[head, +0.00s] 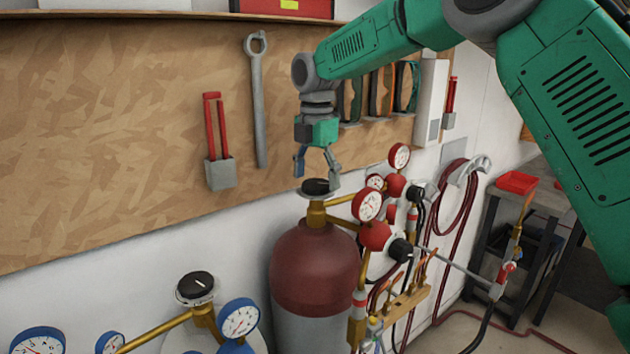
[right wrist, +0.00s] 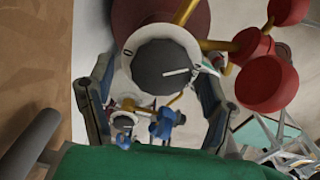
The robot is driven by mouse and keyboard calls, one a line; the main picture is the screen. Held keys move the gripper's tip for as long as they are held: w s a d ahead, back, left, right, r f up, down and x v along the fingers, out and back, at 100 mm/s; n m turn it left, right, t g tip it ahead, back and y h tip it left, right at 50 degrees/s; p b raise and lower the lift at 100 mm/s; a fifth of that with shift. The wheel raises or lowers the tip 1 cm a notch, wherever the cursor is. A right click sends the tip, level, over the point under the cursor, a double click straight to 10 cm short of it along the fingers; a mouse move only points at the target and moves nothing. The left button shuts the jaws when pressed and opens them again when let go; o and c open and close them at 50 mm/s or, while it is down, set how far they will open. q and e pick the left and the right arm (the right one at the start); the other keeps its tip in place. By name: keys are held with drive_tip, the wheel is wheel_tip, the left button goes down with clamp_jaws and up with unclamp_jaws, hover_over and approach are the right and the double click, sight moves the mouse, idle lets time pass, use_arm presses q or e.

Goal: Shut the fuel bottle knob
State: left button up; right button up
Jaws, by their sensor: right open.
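The red fuel bottle (head: 314,268) stands against the wall with a black round knob (head: 316,187) on top of its brass valve. My right gripper (head: 317,172) points down at this knob, with its two fingers open, one on each side. In the right wrist view the dark knob (right wrist: 165,68) with a white pointer line sits on a pale dial between the open fingers (right wrist: 155,88). I cannot tell whether a finger touches it. The pointer line lies roughly sideways, towards the right in that view. My left gripper is not in view.
A second black knob (head: 195,286) with blue gauges (head: 239,318) is at lower left. Red gauges (head: 367,205) and hoses crowd the bottle's right side. A wooden tool board (head: 130,130) with a wrench (head: 257,100) is behind. A table with a red tray (head: 517,182) stands right.

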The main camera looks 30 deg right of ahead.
drive_tip(key=shift+f, duration=0.6)
drive_tip(key=c, duration=1.2)
drive_tip(key=shift+o, duration=0.2)
drive_tip(key=shift+m, duration=0.3)
